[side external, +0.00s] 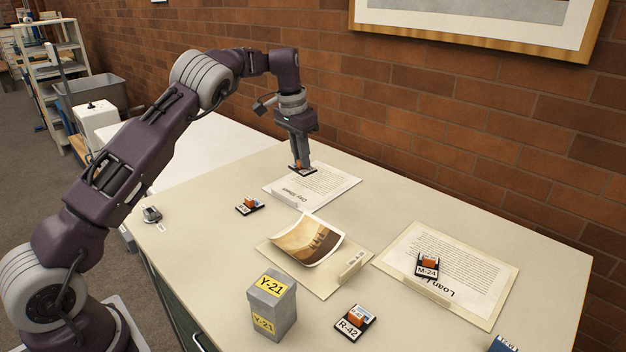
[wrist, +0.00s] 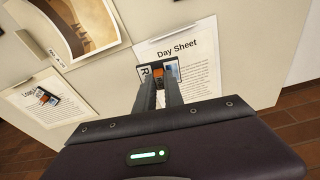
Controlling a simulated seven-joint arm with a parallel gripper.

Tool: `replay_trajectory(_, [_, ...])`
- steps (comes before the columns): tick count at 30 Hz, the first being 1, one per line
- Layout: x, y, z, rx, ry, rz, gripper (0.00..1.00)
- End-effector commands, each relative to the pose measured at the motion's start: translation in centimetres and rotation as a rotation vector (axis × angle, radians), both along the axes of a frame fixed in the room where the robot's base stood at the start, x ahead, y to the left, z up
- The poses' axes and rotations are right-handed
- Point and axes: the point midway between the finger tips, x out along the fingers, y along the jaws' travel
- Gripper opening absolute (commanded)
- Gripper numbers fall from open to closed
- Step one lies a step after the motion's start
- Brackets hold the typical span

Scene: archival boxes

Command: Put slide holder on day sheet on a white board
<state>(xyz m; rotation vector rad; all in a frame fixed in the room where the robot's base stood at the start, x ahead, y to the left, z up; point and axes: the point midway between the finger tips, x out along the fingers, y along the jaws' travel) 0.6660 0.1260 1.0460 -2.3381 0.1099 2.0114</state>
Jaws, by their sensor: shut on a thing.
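The day sheet (wrist: 197,68) is a white printed page on a pale board lying on the table. The fingers hide part of the holder and page.
Another holder (side external: 249,206) lies left of the sheet. A curled photo (side external: 306,240) on a board, a grey Y-21 box (side external: 284,312), an R-42 holder (side external: 354,322) and a loan sheet (side external: 470,265) bearing an M-24 holder (side external: 428,265) stand nearer. A brick wall (side external: 440,120) rises behind.

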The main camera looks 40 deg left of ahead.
Motion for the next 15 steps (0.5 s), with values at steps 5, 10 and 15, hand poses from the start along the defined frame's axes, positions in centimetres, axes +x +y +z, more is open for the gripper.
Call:
replay_trajectory(5, [-0.4, 4.2, 0.1, -0.001, -0.001, 0.085, 0.0])
replay_trajectory(10, [-0.6, 4.5, -3.6, -0.002, 0.005, 0.093, 0.0])
replay_trajectory(15, [-0.6, 4.5, -6.2, -0.003, 0.002, 0.093, 0.0])
